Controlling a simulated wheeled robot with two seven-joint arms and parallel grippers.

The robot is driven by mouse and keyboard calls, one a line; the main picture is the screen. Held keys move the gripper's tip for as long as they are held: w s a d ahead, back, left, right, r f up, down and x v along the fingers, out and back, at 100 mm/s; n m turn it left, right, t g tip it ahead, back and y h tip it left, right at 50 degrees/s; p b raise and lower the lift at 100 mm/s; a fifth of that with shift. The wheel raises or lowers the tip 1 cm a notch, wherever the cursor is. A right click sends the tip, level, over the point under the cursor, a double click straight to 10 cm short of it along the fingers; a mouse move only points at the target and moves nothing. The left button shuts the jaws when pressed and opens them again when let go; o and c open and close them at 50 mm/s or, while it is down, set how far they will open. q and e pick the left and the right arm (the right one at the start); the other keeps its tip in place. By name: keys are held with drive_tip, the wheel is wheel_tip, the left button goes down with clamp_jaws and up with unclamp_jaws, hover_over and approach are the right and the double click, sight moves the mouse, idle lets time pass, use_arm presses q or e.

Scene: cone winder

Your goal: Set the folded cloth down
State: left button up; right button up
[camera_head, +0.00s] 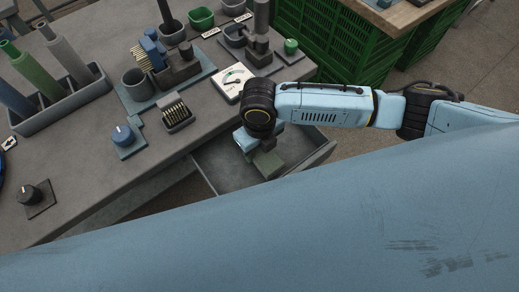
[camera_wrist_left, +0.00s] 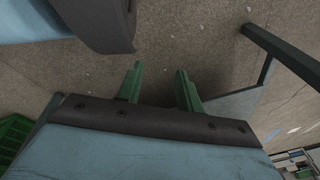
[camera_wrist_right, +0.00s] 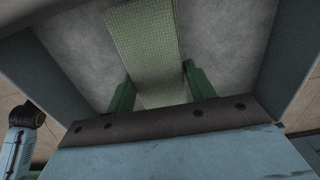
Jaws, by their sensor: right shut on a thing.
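The folded cloth (camera_wrist_right: 145,45) is a flat green checked strip, seen in the right wrist view between and beyond my right fingers. My right gripper (camera_wrist_right: 158,72) is shut on it. In the head view the cloth (camera_head: 268,163) shows as a small green patch below my right gripper (camera_head: 257,147), inside the outline of the open grey drawer (camera_head: 312,158). I cannot tell whether the cloth touches the drawer floor. My left gripper (camera_wrist_left: 159,70) is open and empty over the floor in the left wrist view.
The grey workbench (camera_head: 85,180) holds a rack (camera_head: 62,105) of coloured cones, a blue knob (camera_head: 122,134), a dial gauge (camera_head: 233,82) and several cups. Green crates (camera_head: 345,45) stand behind at the right. The drawer walls surround my right gripper closely.

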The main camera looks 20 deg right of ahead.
use_arm(q)
drive_tip(key=shift+w+d+r, duration=0.1)
drive_tip(key=shift+w+r, duration=0.25)
drive_tip(key=shift+w, duration=0.3)
use_arm(e)
drive_tip(key=shift+f, duration=0.85)
drive_tip(key=o, duration=1)
drive_tip(key=shift+f, duration=0.1)
drive_tip(key=shift+r, duration=0.5)
wheel_tip(320, 180, up, 10)
drive_tip(key=p, duration=0.3)
drive_tip(key=shift+f, duration=0.15)
use_arm(q)
drive_tip(key=s+a+f, duration=0.1)
drive_tip(key=s+f, duration=0.1)
drive_tip(key=s, duration=0.8)
drive_tip(key=shift+a+f+g, duration=0.25)
drive_tip(key=shift+a+g, duration=0.05)
drive_tip(key=shift+g, duration=0.1)
use_arm(e)
drive_tip(key=shift+r, duration=0.8)
